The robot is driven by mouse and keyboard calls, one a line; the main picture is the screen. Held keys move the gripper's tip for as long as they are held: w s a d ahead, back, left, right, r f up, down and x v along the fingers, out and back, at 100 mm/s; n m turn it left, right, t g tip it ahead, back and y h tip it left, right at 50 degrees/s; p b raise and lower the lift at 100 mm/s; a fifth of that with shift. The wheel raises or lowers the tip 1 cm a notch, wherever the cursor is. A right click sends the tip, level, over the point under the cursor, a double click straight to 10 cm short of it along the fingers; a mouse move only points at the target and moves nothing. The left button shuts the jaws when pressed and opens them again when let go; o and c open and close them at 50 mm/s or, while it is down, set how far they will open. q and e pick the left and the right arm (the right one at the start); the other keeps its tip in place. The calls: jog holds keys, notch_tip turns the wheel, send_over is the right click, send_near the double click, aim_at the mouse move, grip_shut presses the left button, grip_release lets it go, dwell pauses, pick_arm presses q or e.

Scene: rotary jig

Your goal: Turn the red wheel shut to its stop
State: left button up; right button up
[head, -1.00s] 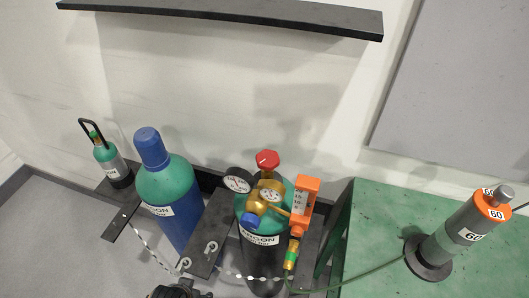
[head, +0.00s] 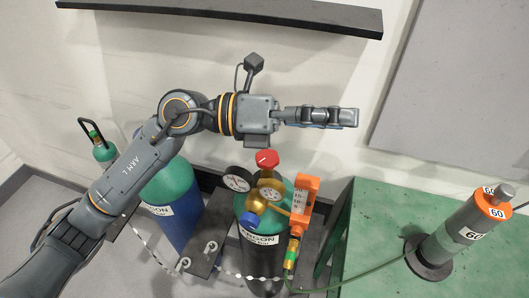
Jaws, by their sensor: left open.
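The red wheel (head: 265,159) sits on top of a brass valve on the middle green gas cylinder (head: 249,203) labelled argon, with a white mark on its upper face. My left arm comes in from the left. Its gripper (head: 345,117) points to the right, above and to the right of the red wheel in the picture, apart from it and empty. The small gap between its fingers is hard to make out. My right gripper is not in view.
Gauges (head: 236,179) and an orange flowmeter (head: 305,196) crowd the valve. A chain (head: 150,245) runs before the cylinders. A second argon cylinder (head: 180,215) is partly hidden by my arm. A green table (head: 380,215) with a grey torch-like post (head: 450,240) stands right.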

pick_arm(q)
jog(key=w+a+f+m+t+y, duration=0.1)
jog(key=w+a+f+m+y, duration=0.2)
jog(key=f+y, duration=0.4)
jog(key=n+t+y, duration=0.1)
jog(key=t+y, duration=0.2)
jog(key=y, duration=0.4)
send_near(266, 157)
jog(key=p+x, duration=0.4)
jog(key=x, duration=0.3)
jog(key=shift+d+f, duration=0.25)
jog(key=shift+w+d+f, duration=0.1)
jog(key=shift+w+f, duration=0.05)
jog(key=shift+f, duration=0.3)
jog(key=shift+c, duration=0.3)
jog(key=c, duration=1.1)
